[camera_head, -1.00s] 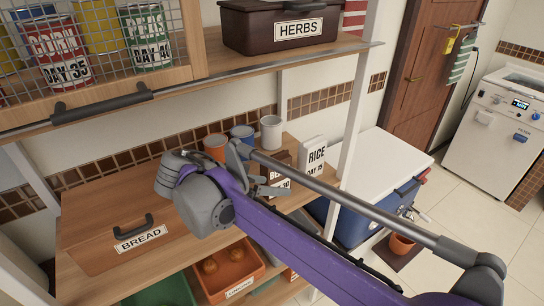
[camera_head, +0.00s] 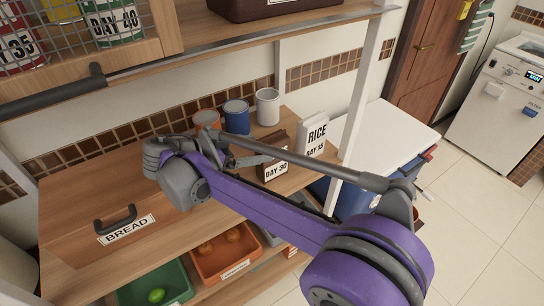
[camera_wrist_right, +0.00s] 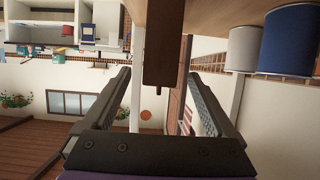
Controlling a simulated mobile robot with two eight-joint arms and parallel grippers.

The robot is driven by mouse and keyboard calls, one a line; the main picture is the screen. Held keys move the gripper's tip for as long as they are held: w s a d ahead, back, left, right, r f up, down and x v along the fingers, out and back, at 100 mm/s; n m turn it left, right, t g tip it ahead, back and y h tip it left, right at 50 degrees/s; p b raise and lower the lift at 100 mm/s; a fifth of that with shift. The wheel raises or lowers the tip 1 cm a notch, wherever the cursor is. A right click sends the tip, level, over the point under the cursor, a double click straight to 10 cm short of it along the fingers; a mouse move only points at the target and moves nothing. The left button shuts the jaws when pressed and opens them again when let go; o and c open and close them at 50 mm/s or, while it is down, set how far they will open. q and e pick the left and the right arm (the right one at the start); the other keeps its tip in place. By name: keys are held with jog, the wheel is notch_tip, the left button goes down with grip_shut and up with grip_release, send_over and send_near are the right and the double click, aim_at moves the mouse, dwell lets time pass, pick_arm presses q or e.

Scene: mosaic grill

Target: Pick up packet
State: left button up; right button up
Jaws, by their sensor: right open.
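A dark brown packet (camera_head: 275,171) labelled DAY 30 stands on the wooden counter; the gripper partly covers its upper label. A white RICE packet (camera_head: 314,136) stands just to its right and behind. My right gripper (camera_head: 258,158) is open at the brown packet's left side, fingers pointing toward it. In the right wrist view, which looks upside down, the brown packet (camera_wrist_right: 161,55) appears between the two open fingers (camera_wrist_right: 160,76), and the gap on both sides is visible. My left gripper is not in view.
An orange mug (camera_head: 206,119), a blue mug (camera_head: 237,117) and a white mug (camera_head: 267,106) stand behind the gripper. A BREAD box (camera_head: 75,222) is at left. A shelf post (camera_head: 357,110) rises right of the packets. An upper shelf (camera_head: 290,42) hangs above.

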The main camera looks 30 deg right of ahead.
aim_at(272, 146)
jog(key=shift+x, duration=3.15)
grip_shut()
jog(key=shift+r, duration=0.1)
